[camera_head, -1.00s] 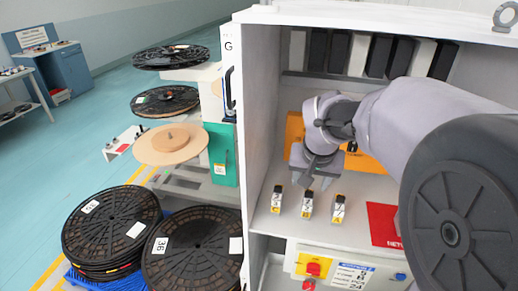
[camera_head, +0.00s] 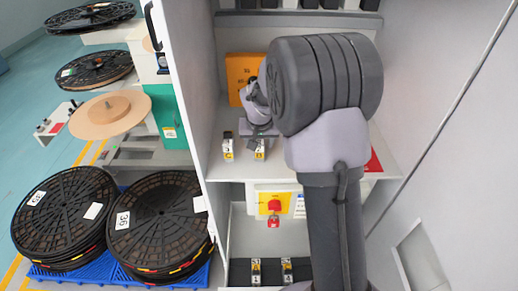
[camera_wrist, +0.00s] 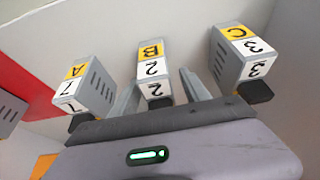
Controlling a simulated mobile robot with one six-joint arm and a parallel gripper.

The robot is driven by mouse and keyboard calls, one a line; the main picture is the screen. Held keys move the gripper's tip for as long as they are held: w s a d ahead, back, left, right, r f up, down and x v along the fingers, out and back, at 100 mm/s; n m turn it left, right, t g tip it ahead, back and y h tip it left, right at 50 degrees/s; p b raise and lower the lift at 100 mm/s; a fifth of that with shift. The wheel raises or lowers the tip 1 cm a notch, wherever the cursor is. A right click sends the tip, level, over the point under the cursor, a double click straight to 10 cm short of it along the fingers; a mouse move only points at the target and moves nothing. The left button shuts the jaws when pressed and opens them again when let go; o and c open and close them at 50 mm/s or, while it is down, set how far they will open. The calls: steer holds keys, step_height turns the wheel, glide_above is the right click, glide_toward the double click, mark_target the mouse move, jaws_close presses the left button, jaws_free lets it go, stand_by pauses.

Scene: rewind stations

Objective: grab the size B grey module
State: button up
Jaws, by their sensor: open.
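The size B grey module (camera_wrist: 152,72) has a yellow B label and a white label with a 2. In the wrist view it stands in the middle of a row of three. My gripper (camera_wrist: 158,90) is open, with one finger on each side of the B module's near end; I cannot tell whether they touch it. In the head view my gripper (camera_head: 259,133) is above and behind the B module (camera_head: 260,150), partly covering it. The A module (camera_wrist: 84,88) and the C module (camera_wrist: 239,54) stand on either side, outside the fingers. My arm hides the A module in the head view.
The modules stand on a white shelf (camera_head: 222,171) inside a cabinet, with an orange box (camera_head: 242,74) behind. A red patch (camera_head: 375,162) lies on the shelf at right. More small modules (camera_head: 256,272) stand lower down. Black reels (camera_head: 65,215) are at left outside.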

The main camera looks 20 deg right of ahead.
steer(key=c, duration=0.3)
jaws_close()
